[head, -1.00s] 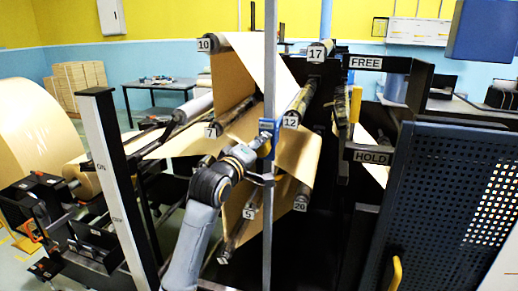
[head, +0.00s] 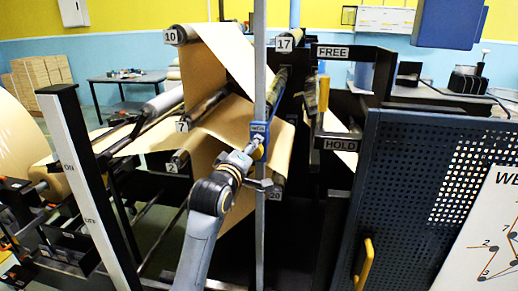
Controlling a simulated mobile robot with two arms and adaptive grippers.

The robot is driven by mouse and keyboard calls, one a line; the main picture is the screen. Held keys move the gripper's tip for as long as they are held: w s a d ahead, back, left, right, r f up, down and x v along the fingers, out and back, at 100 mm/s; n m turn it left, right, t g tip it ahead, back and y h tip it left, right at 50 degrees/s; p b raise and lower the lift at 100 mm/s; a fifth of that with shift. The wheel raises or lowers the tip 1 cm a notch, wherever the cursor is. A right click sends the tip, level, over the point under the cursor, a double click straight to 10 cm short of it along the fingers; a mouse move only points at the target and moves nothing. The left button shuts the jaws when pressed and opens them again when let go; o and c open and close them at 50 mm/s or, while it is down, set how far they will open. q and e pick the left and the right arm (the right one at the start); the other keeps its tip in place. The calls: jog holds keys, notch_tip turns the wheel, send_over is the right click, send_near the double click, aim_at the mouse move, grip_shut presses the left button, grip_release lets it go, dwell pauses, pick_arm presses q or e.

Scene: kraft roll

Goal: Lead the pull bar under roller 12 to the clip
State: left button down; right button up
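A long grey upright bar (head: 260,60), which I take to be the pull bar, runs from the top to the bottom of the head view in front of the paper. It carries a blue grip (head: 259,130). My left gripper (head: 257,150), on the arm coming from the lower left, appears shut on the bar at this grip. The kraft paper (head: 204,65) passes over roller 10 (head: 175,36) and hangs behind the bar. The label of roller 12 is hidden behind the bar and grip. I cannot make out the clip for certain. My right gripper is not in view.
A dark post with a white face (head: 80,180) stands at left. A blue perforated panel (head: 415,185) with a yellow handle (head: 366,262) stands at right. FREE (head: 333,52) and HOLD (head: 341,143) plates are right of the bar. Roller 17 (head: 284,44) is behind.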

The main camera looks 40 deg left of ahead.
pick_arm(q)
jog(key=w+d+p, duration=0.3)
jog(key=w+d, duration=0.3)
jog(key=d, duration=0.4)
jog(key=shift+d+r, duration=0.15)
jog(key=shift+r, duration=0.3)
jog(key=c, duration=1)
grip_release()
jog(key=o, duration=0.7)
jog(key=shift+s+r, duration=0.15)
jog(key=shift+s, duration=0.05)
jog(key=shift+c, duration=0.2)
jog(key=shift+w, duration=0.1)
